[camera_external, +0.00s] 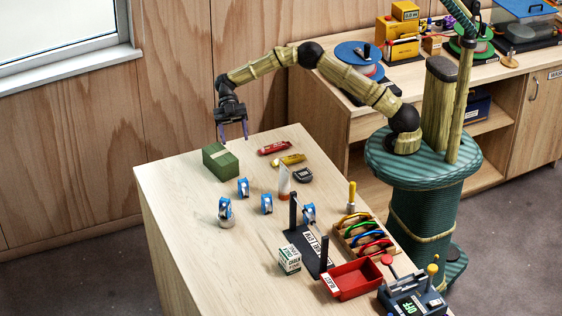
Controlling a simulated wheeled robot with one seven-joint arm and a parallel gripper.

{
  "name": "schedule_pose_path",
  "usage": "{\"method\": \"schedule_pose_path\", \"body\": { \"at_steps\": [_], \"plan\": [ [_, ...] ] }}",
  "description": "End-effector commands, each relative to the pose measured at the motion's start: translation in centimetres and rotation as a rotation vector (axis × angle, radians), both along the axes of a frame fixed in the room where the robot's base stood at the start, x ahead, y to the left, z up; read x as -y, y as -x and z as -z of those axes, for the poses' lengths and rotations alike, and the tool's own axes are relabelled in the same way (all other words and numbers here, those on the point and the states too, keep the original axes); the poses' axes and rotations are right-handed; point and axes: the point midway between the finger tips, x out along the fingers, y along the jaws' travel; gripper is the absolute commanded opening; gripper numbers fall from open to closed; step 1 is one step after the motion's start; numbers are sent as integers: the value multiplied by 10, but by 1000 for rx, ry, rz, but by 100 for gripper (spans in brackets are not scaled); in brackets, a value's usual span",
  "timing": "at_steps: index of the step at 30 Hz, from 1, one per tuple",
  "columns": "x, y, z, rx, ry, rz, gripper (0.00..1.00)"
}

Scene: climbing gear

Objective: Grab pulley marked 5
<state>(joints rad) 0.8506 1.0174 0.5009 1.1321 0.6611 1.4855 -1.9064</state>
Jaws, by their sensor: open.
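Several blue pulleys are on the light wooden table. One pulley (243,187) stands just in front of the green box, and another pulley (266,204) stands to its right and nearer. A third pulley (225,206) sits on a small grey round base at the left. A further pulley (309,212) is beside the black stand. Their numbers are too small to read, so I cannot tell which is marked 5. My gripper (234,139) is open and empty, pointing down, and appears above the table's far edge, behind the green box and apart from all pulleys.
A green box (220,162) sits below my gripper in the picture. A red tool (275,148), a yellow item (291,159) and a black device (302,175) lie to the right. The black stand (302,246), carabiner rack (365,238) and red tray (352,280) fill the near right. The table's left side is clear.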

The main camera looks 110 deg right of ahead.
Motion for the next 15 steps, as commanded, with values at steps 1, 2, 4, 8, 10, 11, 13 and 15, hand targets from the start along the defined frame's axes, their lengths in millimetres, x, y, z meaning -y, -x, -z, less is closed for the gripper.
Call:
{"method": "schedule_pose_path", "body": {
  "at_steps": [1,2,4,8,10,11,13,15],
  "plan": [
    [7,3,2,50,22,-30,58],
    [10,4,3,73,32,-47,58],
    [13,6,3,111,47,-73,58],
    [14,7,3,124,52,-84,58],
    [14,7,3,123,52,-83,58],
    [14,7,3,123,52,-83,58],
    [14,7,3,123,52,-82,58],
    [12,7,4,121,51,-82,58]
  ]
}}
